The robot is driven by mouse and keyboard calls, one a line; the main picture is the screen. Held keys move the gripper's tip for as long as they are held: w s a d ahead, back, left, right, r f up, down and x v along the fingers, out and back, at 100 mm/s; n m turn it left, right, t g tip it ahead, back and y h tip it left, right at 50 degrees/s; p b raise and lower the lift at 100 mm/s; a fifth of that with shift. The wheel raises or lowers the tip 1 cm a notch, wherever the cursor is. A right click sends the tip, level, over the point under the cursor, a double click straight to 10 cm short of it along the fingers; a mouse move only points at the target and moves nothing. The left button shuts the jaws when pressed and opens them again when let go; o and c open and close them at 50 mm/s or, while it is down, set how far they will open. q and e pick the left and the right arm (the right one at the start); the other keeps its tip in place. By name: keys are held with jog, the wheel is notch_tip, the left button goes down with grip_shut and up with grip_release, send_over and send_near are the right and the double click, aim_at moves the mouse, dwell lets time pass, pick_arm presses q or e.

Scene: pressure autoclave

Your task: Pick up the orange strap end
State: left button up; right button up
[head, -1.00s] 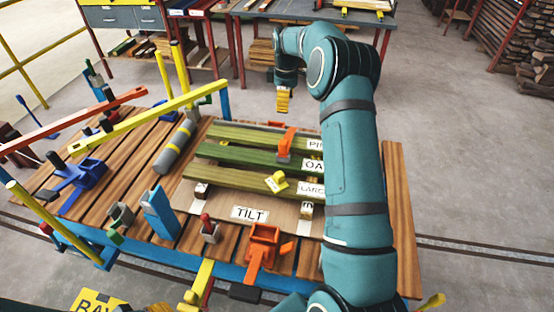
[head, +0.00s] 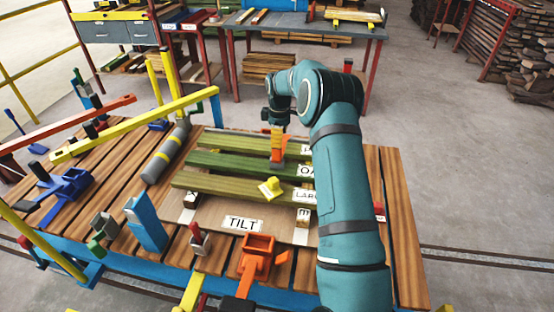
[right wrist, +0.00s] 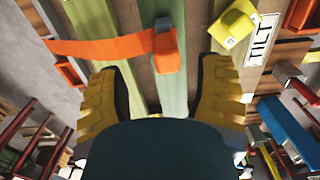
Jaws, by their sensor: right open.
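The orange strap end (right wrist: 166,50) is a small orange block at the end of an orange strap lying across the green boards, in the right wrist view. In the head view the orange strap end (head: 279,153) sits on the boards, partly hidden by my right gripper. My right gripper (head: 276,130) points down just above it. In the right wrist view my right gripper (right wrist: 160,85) is open, its yellow fingers apart, with the strap end ahead of the gap, not between them. My left gripper is not in view.
A yellow block (head: 270,188) lies on the boards near the strap end. A TILT label (head: 243,223), an orange bracket (head: 257,255) and a grey cylinder (head: 165,155) are on the slatted bench. A long yellow bar (head: 140,122) crosses above its left side.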

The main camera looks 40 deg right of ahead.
aim_at(277, 150)
jog(key=f, duration=0.2)
jog(key=a+f+b, duration=0.1)
jog(key=f, duration=0.1)
jog(key=shift+f, duration=0.7)
grip_shut()
